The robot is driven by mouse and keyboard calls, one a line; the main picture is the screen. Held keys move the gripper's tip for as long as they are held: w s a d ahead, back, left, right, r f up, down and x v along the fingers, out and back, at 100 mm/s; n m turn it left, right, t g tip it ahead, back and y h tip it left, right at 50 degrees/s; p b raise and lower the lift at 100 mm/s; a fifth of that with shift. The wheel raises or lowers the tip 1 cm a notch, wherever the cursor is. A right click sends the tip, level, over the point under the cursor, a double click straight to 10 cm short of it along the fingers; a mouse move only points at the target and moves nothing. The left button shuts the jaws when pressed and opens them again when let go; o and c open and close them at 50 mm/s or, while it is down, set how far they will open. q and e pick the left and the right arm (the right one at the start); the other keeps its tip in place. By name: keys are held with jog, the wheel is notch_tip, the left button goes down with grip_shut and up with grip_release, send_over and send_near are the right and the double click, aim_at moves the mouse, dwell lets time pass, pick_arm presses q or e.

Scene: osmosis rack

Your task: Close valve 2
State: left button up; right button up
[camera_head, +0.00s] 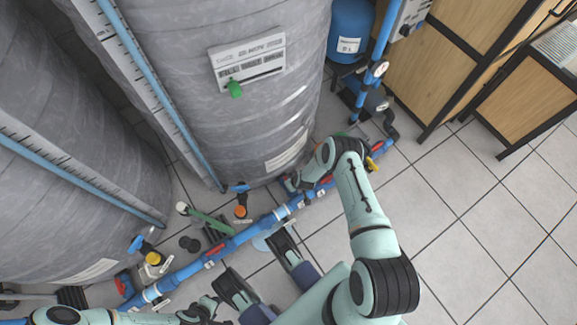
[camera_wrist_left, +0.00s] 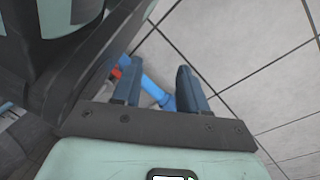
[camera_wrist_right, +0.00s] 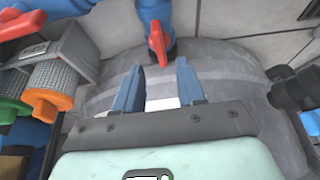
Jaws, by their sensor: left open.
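My right gripper (camera_wrist_right: 160,68) is open in the right wrist view. A red valve handle (camera_wrist_right: 157,42) on a blue pipe shows just past its fingertips, its lower end between them in the picture; I cannot tell whether they touch. In the head view my right arm reaches down to the blue floor pipe and hides its fingertips. My left gripper (camera_wrist_left: 157,75) is open and empty in the left wrist view, with a blue pipe (camera_wrist_left: 153,88) and a red part (camera_wrist_left: 116,73) beyond it. No readable label shows which valve is valve 2.
The blue floor pipe (camera_head: 245,236) runs along large grey tanks (camera_head: 220,110). Orange (camera_wrist_right: 57,75) and green (camera_wrist_right: 15,108) knobs are left of my right gripper. A yellow handle (camera_head: 372,164) is right of my right wrist. Tiled floor at right (camera_head: 450,220) is clear.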

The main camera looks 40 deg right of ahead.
jog(key=b+x, duration=0.1)
jog(key=x, duration=0.3)
jog(key=shift+w+f+b, duration=0.1)
jog(key=shift+f+b, duration=0.1)
jog(key=shift+b, duration=0.2)
jog(key=shift+w+f, duration=0.25)
jog(key=shift+f, duration=0.3)
pick_arm(q)
jog(key=s+f+g, duration=0.2)
jog(key=s+f, duration=0.1)
jog(key=s, duration=0.2)
jog(key=shift+s+a, duration=0.3)
jog(key=shift+a, duration=0.05)
pick_arm(e)
jog(key=shift+c, duration=0.3)
grip_shut()
